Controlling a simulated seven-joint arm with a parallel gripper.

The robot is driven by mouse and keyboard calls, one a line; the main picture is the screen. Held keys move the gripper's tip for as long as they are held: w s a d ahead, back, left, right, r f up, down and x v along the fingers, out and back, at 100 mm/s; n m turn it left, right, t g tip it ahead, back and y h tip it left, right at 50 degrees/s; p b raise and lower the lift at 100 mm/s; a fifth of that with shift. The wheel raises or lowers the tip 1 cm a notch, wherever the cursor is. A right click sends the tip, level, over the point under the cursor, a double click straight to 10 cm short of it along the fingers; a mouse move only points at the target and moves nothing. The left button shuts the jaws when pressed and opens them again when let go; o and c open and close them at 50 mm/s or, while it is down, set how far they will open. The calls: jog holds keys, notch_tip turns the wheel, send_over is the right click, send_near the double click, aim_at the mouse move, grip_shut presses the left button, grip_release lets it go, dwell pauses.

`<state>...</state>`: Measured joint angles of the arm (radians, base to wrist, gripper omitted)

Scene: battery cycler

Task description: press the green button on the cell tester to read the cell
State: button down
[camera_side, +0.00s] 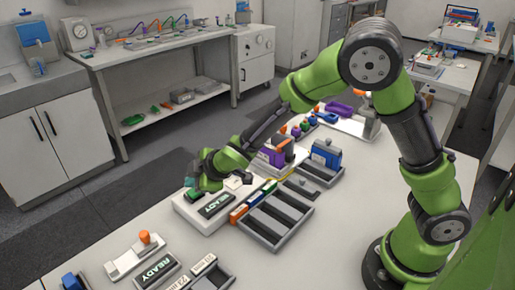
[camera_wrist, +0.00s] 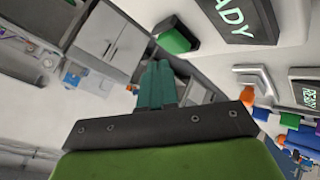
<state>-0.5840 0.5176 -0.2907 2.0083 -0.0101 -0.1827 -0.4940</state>
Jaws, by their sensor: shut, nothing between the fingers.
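The cell tester (camera_side: 196,222) is a white box on the table in the side view. Its dark display reads READY (camera_side: 215,206). The green button (camera_side: 192,196) is beside the display; it shows larger as a green block in the wrist view (camera_wrist: 177,38). My gripper (camera_side: 189,182) is over the button's end of the tester. In the wrist view its teal fingers (camera_wrist: 158,68) are together, empty, and point toward the area beside the button. A gap seems to separate fingertips and button, but contact is hard to judge.
A grey slotted tray (camera_side: 272,237) stands right of the tester, with coloured cells along its near-left side. A second READY display (camera_side: 157,269) and a white stand with an orange knob (camera_side: 145,238) are at the front. A blue device (camera_side: 326,153) stands behind the tray.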

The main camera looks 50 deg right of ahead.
jog(key=shift+f, duration=0.1)
dwell(0.7)
jog(key=shift+f, duration=0.35)
jog(key=shift+f, duration=0.5)
dwell(0.9)
jog(key=shift+r, duration=0.95)
jog(key=shift+r, duration=0.1)
jog(key=shift+r, duration=2.4)
jog(key=shift+f, duration=0.1)
